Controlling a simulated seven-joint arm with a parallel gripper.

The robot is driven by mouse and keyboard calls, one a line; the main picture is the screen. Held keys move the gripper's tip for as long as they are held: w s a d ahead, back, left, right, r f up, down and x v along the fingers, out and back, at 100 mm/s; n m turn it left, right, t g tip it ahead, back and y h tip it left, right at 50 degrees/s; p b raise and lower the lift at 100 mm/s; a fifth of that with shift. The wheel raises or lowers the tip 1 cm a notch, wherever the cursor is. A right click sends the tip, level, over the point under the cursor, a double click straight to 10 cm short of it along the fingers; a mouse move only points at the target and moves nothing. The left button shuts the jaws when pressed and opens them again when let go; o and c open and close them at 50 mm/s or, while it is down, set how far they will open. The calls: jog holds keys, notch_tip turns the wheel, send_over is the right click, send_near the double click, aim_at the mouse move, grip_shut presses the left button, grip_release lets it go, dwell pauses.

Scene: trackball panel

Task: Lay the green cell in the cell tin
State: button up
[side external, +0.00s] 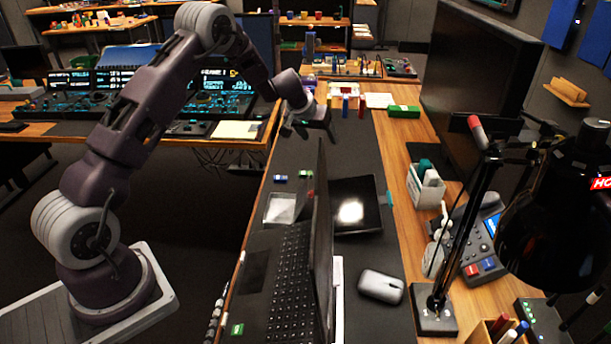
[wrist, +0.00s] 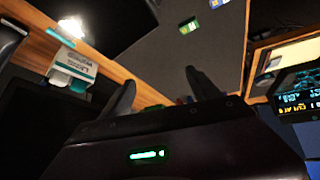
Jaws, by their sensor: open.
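A small green cell (side external: 306,174) lies on the dark desk mat behind the laptop, right of a blue cell (side external: 280,179). In the wrist view a small green piece (wrist: 188,26), probably the same cell, lies on the grey mat near the top. A shallow, pale square tray (side external: 281,208), which looks like the cell tin, sits nearer the camera, left of the laptop screen, and looks empty. My gripper (side external: 309,132) is above the mat, beyond the cells and apart from them. In the wrist view its fingers (wrist: 160,92) are spread with nothing between them.
The upright laptop (side external: 318,240) stands close beside the tray. A dark tablet (side external: 355,205) lies right of it, and a mouse (side external: 381,286) nearer the camera. A large monitor (side external: 475,80) and desk lamp (side external: 560,200) stand on the right. The mat around the cells is mostly clear.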

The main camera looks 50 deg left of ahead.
jog(key=n+g+y, duration=0.1)
jog(key=y, duration=0.1)
send_near(306, 173)
jog(key=shift+w+a+f, duration=0.15)
jog(key=shift+a, duration=0.3)
jog(key=shift+w+a+f, duration=0.15)
jog(key=shift+a, duration=0.35)
jog(key=x, duration=0.4)
jog(key=d+x, duration=0.1)
jog(key=x, duration=0.2)
jog(key=shift+d+f, duration=0.1)
jog(key=shift+f, duration=0.05)
